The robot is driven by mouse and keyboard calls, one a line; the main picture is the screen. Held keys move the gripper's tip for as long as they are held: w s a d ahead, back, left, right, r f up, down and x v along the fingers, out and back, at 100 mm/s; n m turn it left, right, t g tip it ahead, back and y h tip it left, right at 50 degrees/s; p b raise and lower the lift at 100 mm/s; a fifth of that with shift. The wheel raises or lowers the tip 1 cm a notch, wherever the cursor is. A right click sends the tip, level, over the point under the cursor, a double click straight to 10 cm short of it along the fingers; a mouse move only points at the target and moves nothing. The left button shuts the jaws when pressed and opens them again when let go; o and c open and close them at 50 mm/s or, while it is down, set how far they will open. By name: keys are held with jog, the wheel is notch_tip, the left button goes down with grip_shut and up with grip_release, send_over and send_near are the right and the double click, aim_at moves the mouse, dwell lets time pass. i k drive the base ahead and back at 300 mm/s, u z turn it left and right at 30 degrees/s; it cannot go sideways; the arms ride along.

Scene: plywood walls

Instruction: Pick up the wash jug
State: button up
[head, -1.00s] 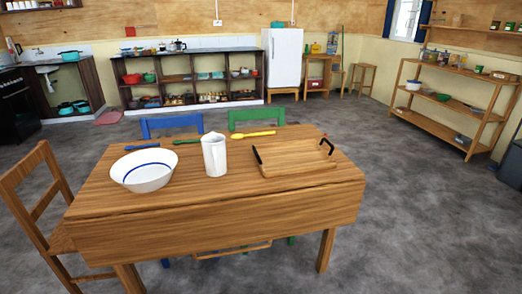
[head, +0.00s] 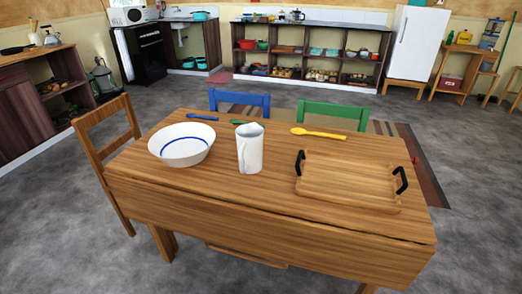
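The white wash jug (head: 250,150) stands upright on the wooden table (head: 230,193), near its middle in the head view. A white bowl with a blue line (head: 182,146) is just to its left. A wooden tray with black handles (head: 345,182) lies to its right. My gripper is not in the head view.
A blue spoon (head: 203,117), a green utensil (head: 238,122) and a yellow spoon (head: 318,133) lie along the table's far side. Blue (head: 240,103) and green (head: 335,115) chairs stand behind; a wooden chair (head: 108,150) is at left. Grey floor is open at front left.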

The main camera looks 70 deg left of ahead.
aim_at(248, 153)
jog(key=u, duration=0.3)
jog(key=i, duration=0.65)
jog(key=u, duration=1.3)
jog(key=i, duration=0.7)
jog(key=u, duration=0.75)
